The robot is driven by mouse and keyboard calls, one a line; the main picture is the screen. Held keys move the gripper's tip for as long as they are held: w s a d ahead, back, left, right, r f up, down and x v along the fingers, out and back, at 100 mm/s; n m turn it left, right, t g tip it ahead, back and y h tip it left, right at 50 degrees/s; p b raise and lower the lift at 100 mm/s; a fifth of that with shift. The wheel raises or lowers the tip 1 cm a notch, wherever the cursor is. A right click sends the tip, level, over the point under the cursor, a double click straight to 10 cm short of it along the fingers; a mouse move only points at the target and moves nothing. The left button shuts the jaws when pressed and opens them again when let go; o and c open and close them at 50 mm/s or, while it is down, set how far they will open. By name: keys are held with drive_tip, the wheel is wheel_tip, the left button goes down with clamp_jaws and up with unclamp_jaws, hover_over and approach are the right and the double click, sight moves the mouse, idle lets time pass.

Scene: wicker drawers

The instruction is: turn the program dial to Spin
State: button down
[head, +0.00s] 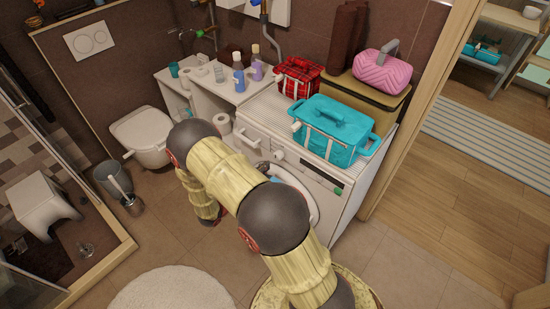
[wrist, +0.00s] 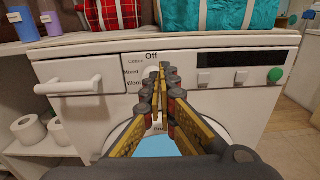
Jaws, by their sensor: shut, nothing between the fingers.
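The white washing machine (wrist: 90,112) fills the middle of the wrist view and stands against the wall in the head view (head: 330,205). Its white program dial (head: 279,155) is on the front panel. In the wrist view the dial is mostly hidden behind my fingers, so its pointer cannot be read. Labels Off, Cotton, Mixed and Wool show around it; Spin cannot be made out. My gripper (wrist: 161,72) is shut and empty, its fingertips in front of the dial. Whether they touch it is unclear.
A detergent drawer handle (wrist: 80,87) is left of the dial; a dark display and a green button (wrist: 275,75) are to its right. A turquoise bag (head: 330,130) and a red plaid bag (head: 297,77) sit on top.

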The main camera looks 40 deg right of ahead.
sight(274, 158)
drive_tip(key=shift+w+d+f, duration=0.1)
drive_tip(key=shift+w+d, duration=0.05)
drive_tip(key=shift+d, duration=1.5)
drive_tip(key=shift+w+d+f, duration=0.1)
drive_tip(key=shift+w+d, duration=0.05)
drive_tip(key=shift+d, duration=1.5)
drive_tip(key=shift+r, duration=0.1)
drive_tip(key=shift+w+d, duration=0.1)
drive_tip(key=shift+d, duration=0.05)
drive_tip(key=shift+b, duration=0.3)
drive_tip(key=shift+f, duration=0.4)
